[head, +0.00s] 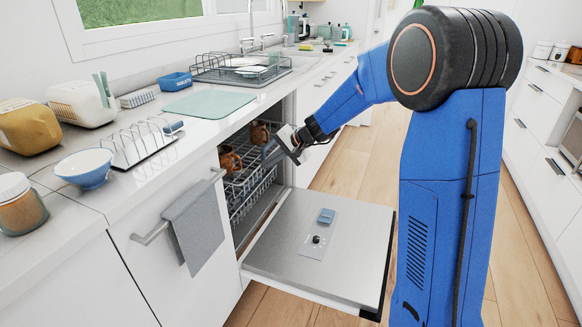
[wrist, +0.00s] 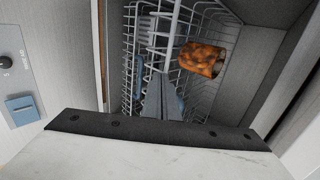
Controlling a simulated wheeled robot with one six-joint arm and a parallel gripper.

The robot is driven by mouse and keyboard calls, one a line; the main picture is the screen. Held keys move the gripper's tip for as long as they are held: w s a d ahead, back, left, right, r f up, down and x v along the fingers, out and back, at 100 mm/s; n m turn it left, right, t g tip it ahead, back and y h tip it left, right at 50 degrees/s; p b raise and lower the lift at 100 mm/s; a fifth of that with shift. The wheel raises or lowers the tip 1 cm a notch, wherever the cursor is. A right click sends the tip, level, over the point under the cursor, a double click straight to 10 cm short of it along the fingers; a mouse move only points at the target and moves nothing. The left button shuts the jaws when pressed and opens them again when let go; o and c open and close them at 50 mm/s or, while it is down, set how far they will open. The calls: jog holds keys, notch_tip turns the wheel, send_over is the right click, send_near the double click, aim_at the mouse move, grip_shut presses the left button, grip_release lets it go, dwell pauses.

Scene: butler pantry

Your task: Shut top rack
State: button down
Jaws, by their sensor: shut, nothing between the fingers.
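The top rack (head: 250,180) is a grey wire rack in the open dishwasher, under the worktop. It holds brown mugs; one mug (head: 230,160) is at the left and another (head: 259,133) further right. In the wrist view the rack wires (wrist: 150,40) run around my fingers, and a patterned brown mug (wrist: 201,59) lies to their right. My gripper (head: 270,153) is at the rack's right side, in front of the opening, with its fingers shut and empty. The fingertips show in the wrist view (wrist: 161,92) close to the wires; I cannot tell whether they touch.
The dishwasher door (head: 345,240) is folded down flat, with a blue dispenser lid (head: 326,215) on its inner face. A grey towel (head: 196,227) hangs on a handle left of the opening. Dishes and a drying rack (head: 240,68) stand on the worktop. The floor to the right is clear.

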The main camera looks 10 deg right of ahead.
jog(key=w+a, duration=0.2)
jog(key=a, duration=0.1)
jog(key=w+a, duration=0.2)
jog(key=a, duration=0.1)
jog(key=w+a, duration=0.2)
jog(key=a, duration=0.1)
jog(key=shift+w, duration=0.3)
jog(key=shift+w+a, duration=0.2)
jog(key=shift+a, duration=0.1)
jog(key=shift+r, duration=0.1)
